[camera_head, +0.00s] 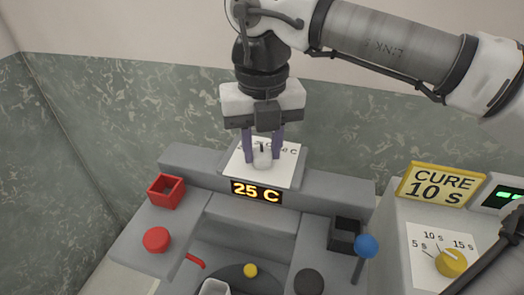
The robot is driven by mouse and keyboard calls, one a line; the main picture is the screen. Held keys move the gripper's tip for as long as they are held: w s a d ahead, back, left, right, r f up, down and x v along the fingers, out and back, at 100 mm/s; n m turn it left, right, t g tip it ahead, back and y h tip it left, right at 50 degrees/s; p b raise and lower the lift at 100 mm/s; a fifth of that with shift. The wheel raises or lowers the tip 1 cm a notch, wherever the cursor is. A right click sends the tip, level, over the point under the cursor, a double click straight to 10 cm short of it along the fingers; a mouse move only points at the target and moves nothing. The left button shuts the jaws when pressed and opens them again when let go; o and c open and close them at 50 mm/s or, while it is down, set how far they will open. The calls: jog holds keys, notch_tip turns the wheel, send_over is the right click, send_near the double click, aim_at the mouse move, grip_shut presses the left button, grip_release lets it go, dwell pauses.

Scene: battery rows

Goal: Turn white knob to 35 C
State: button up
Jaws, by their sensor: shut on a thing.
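The white knob (263,158) sits on a white dial plate (285,172) at the top of the grey machine. My gripper (263,150) reaches down over the knob, with one purple finger on each side of it, and is shut on it. A dark pointer mark shows on the knob's upper part. The fingers and gripper body hide most of the dial's printing. The display (256,191) just below the plate reads 25 C.
A red square box (166,191) and red button (156,239) are at left. A black box (344,234) and a blue ball-topped lever (366,246) are at right. A yellow knob (451,262) and a CURE 10 s sign (441,187) stand farther right.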

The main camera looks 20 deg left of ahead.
aim_at(262, 152)
jog(key=shift+m, duration=0.5)
jog(key=o, duration=1)
notch_tip(262, 152, up, 14)
jog(key=shift+f+p, duration=0.1)
jog(key=shift+p, duration=0.3)
